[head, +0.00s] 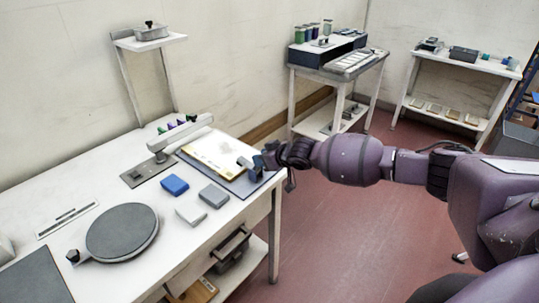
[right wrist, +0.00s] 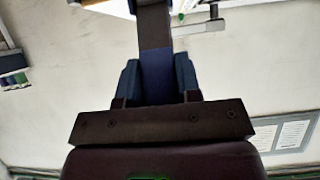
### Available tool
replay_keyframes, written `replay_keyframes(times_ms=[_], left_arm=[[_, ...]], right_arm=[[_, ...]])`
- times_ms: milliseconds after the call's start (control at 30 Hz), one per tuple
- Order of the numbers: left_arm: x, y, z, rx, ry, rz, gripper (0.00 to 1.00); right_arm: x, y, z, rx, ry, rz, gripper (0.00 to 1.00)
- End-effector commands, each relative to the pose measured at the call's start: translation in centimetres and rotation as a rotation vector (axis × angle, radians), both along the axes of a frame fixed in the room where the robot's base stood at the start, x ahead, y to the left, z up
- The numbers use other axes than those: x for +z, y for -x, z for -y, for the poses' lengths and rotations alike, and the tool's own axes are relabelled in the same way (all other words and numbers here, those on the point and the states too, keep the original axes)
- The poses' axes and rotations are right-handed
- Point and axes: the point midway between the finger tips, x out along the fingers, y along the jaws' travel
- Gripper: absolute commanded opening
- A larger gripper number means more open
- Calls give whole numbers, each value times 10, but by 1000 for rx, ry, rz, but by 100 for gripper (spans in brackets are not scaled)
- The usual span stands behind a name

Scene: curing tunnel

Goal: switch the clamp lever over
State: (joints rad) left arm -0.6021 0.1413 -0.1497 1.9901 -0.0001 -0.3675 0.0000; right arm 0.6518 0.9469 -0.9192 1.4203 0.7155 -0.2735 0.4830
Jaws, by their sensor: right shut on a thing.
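My right gripper (head: 261,164) comes in from the right to the right edge of the table, by a dark plate (head: 250,187) that bears a pale yellow sheet (head: 214,157). A small grey block (head: 244,163), seemingly the clamp, sits at the sheet's right edge against the gripper. In the right wrist view the two blue fingers (right wrist: 157,80) are shut on a dark upright bar (right wrist: 155,25), which seems to be the clamp lever. Its far end and pivot are hard to make out. My left gripper is not in view.
A white beam on a post (head: 181,138) reaches over the plate's back edge. Blue (head: 175,185), grey (head: 213,195) and whitish (head: 191,214) blocks and a round grey disc (head: 122,232) lie in front of it. Open red floor (head: 340,230) lies right of the table.

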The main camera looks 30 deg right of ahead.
Motion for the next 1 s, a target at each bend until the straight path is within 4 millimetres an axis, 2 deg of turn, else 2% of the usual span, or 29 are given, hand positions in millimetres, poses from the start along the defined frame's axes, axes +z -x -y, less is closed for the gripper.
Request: replay_keyframes(times_ms=[33,300,967,1000], left_arm=[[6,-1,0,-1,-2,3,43],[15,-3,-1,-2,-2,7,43],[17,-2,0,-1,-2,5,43],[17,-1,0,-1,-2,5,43]], right_arm=[[6,-4,1,-2,16,-21,0],[5,-11,-3,-1,58,-129,0],[4,-13,-5,-1,75,-176,0],[4,-14,-5,0,74,-175,33]])
